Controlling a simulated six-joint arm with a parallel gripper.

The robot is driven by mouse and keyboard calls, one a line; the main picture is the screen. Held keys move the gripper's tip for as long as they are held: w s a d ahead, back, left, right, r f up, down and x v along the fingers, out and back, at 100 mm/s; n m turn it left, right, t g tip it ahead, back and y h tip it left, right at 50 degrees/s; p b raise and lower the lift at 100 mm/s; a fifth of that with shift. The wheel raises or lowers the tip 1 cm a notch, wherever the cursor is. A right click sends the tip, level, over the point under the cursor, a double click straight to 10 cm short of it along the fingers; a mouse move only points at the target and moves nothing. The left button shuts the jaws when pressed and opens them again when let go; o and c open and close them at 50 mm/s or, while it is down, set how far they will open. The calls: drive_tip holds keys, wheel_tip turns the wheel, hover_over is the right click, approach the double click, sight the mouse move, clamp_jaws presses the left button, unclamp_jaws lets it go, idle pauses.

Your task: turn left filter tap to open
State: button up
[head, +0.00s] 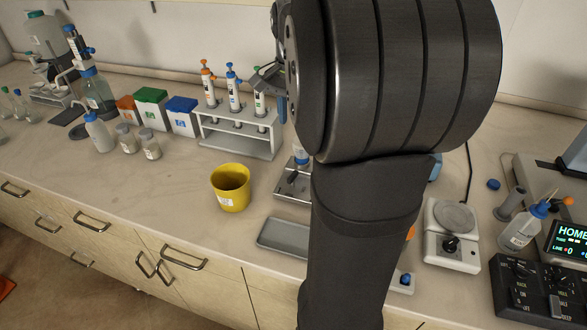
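My arm fills the middle of the head view. What seems to be part of my gripper (268,78) shows at its left edge, by the rightmost pipette of the white rack; the rest is behind the arm. I cannot see whether its fingers are open or shut, or whether it touches anything. I cannot make out the left filter tap or its position; my arm hides a wide part of the bench. A small blue-and-white item (301,156) shows beside my arm, above a metal tray, partly covered.
The white rack (240,137) holds several upright pipettes. A yellow cup (231,188) stands in front, with a grey tray (284,238) to its right. Bottles and colored boxes stand at left. A balance-like device (453,236) and a black control box (535,292) are at right.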

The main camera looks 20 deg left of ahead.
wheel_tip(320, 180, down, 17)
drive_tip(key=shift+f, duration=0.1)
idle(0.4)
clamp_jaws()
